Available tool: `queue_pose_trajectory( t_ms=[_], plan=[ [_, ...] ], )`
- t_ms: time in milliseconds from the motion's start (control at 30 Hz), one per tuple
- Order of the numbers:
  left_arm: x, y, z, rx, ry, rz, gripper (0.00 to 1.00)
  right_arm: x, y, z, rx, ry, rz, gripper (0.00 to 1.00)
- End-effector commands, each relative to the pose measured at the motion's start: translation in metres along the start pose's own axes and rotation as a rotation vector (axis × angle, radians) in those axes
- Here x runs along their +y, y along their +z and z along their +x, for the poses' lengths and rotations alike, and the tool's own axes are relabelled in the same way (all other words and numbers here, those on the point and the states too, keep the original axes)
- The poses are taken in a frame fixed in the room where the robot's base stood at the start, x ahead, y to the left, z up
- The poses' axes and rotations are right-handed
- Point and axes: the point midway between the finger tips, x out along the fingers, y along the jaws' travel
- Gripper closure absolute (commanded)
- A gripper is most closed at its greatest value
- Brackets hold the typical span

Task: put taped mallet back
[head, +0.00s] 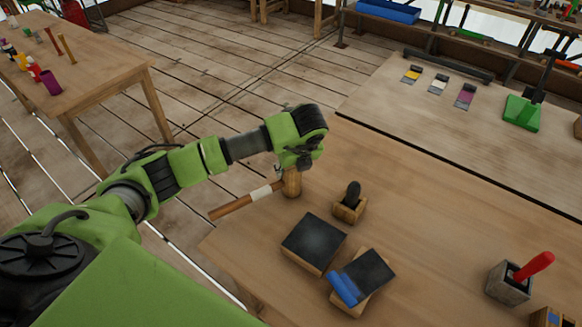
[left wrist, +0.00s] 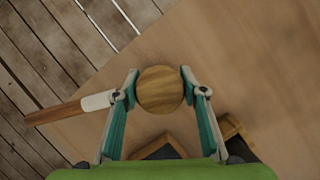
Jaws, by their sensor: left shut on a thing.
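The taped mallet has a wooden handle (head: 232,206) with a white tape band (head: 262,192) and a round wooden head (head: 291,182). My left gripper (head: 288,168) is shut on the mallet head from above, at the table's left edge. In the left wrist view, the mallet head (left wrist: 160,90) sits between the two fingertips of my left gripper (left wrist: 159,88). The handle (left wrist: 55,113) points left there, past the table edge over the floor. Whether the head touches the tabletop is hard to tell. My right gripper is not in view.
On the wooden table (head: 440,215) are a small wooden box with a dark knob (head: 350,203), a dark slab (head: 314,242), a tilted dark slab with a blue roll (head: 344,289), and a grey box with a red handle (head: 511,280). The table's middle is clear.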

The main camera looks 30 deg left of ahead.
Motion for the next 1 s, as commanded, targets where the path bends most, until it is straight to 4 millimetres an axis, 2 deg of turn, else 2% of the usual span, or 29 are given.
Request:
queue_pose_trajectory(
  t_ms=[33, 100, 400, 567, 1000],
  plan=[
    [0.0, -0.001, 0.002, 0.0, 0.0, 0.0, 0.58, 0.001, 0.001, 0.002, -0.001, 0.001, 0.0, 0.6],
    [0.0, 0.0, 0.001, 0.0, 0.0, 0.0, 0.44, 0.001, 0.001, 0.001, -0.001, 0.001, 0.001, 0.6],
    [0.0, 0.0, 0.0, 0.0, 0.0, 0.0, 0.44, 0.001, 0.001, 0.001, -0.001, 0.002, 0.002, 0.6],
    [-0.001, 0.001, -0.007, 0.0, -0.003, 0.0, 0.44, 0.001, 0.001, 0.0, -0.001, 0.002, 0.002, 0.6],
    [-0.001, 0.001, -0.094, -0.002, -0.005, 0.0, 0.44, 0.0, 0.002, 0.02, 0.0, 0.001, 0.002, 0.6]
  ],
)
